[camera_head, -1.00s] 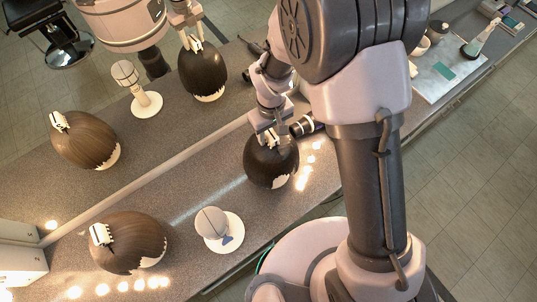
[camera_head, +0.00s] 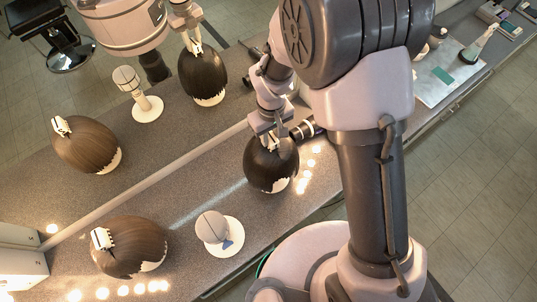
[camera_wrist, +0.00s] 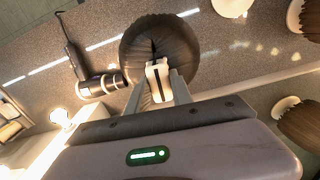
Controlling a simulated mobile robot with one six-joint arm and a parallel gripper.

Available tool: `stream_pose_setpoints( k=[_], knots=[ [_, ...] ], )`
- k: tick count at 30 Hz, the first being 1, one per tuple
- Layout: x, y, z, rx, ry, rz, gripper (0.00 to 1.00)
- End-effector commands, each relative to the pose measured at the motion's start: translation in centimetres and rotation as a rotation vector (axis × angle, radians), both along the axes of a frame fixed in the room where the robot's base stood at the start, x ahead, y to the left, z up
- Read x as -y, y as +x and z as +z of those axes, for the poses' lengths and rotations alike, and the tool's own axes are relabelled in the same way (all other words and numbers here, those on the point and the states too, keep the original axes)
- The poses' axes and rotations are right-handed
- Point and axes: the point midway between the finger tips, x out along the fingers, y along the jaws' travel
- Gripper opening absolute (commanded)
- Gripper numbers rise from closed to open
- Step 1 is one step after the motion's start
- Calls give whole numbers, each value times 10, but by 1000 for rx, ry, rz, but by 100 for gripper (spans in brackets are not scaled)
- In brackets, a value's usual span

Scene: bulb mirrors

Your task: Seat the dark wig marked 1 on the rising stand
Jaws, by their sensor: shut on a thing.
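The dark wig (camera_head: 268,170) sits on the counter with a pale lower edge and a white clip on top. Its mark is not legible. My gripper (camera_head: 273,137) is above it, shut on the white clip (camera_wrist: 157,84), with one finger on each side in the wrist view. The dark wig (camera_wrist: 160,38) also shows there beyond the fingers. I cannot tell whether it is lifted. The stand (camera_head: 213,226), a pale rounded head on a white disc base, is empty, left of and nearer than the dark wig. Its base shows in the wrist view (camera_wrist: 232,6).
A brown wig (camera_head: 130,245) with a white clip stands left of the stand. A black hair dryer (camera_head: 308,127) lies beside the dark wig, also in the wrist view (camera_wrist: 102,85). The mirror behind repeats the wigs and stand (camera_head: 147,107). Clear counter separates wig and stand.

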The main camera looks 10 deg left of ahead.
Motion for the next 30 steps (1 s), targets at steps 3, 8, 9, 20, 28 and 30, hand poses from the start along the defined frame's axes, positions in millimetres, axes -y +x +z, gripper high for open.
stream_pose_setpoints(
  k=[3, 8, 9, 20, 28, 30],
  knots=[
    [0, 0, 9, 1, 1, 1, 0],
    [0, 0, 17, 0, 0, 1, 0],
    [0, 0, 18, 0, 0, 0, 0],
    [0, 0, 62, 0, 0, 1, 0],
    [0, 0, 100, 0, 0, 0, 0],
    [0, 0, 110, 1, 1, 0, 0]
  ],
)
